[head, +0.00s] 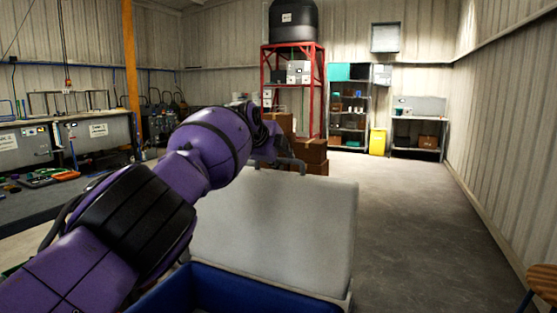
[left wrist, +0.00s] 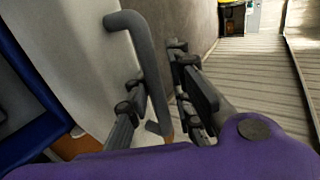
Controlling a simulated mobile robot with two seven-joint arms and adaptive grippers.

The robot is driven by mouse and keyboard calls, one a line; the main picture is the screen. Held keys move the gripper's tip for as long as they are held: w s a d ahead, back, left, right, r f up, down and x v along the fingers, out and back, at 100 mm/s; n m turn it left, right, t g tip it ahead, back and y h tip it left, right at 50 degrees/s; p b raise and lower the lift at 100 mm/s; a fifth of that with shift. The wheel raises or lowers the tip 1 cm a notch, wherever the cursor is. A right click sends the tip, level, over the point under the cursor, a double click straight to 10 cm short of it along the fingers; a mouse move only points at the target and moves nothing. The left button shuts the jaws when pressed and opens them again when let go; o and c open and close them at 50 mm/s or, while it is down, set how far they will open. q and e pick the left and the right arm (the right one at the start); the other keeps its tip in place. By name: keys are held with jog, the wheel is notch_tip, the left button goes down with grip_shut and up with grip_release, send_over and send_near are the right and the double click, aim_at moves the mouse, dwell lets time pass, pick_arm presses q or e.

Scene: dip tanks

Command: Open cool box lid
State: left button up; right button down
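The cool box (head: 205,288) is blue inside and stands at the bottom of the head view. Its pale grey lid (head: 290,225) stands raised, tilted up from the box. A dark grey bar handle (head: 292,162) is at the lid's upper edge; the handle (left wrist: 147,65) also shows in the left wrist view. My left gripper (head: 268,145) is at this edge, mostly hidden behind my purple arm. In the left wrist view my left gripper (left wrist: 160,80) has its fingers apart, one on each side of the handle, with a gap showing on the right. My right gripper is out of view.
Brown cartons (head: 312,152) stand on the floor beyond the lid, before a red tank stand (head: 265,75). A grey tank bench (head: 90,135) is at left. A wooden stool (head: 543,283) is at bottom right. The floor (head: 420,220) right of the box is clear.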

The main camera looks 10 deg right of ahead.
pick_arm(q)
jog(key=shift+f, duration=0.1)
jog(key=shift+s+a+r, duration=0.25)
jog(key=shift+a+r, duration=0.05)
jog(key=shift+r, duration=0.15)
jog(key=shift+s+a+r, duration=0.1)
jog(key=shift+s+a, duration=0.15)
jog(key=shift+s, duration=0.25)
jog(key=v, duration=0.9)
jog(key=shift+s+a+r, duration=0.2)
jog(key=shift+s+r, duration=0.05)
jog(key=shift+s, duration=0.05)
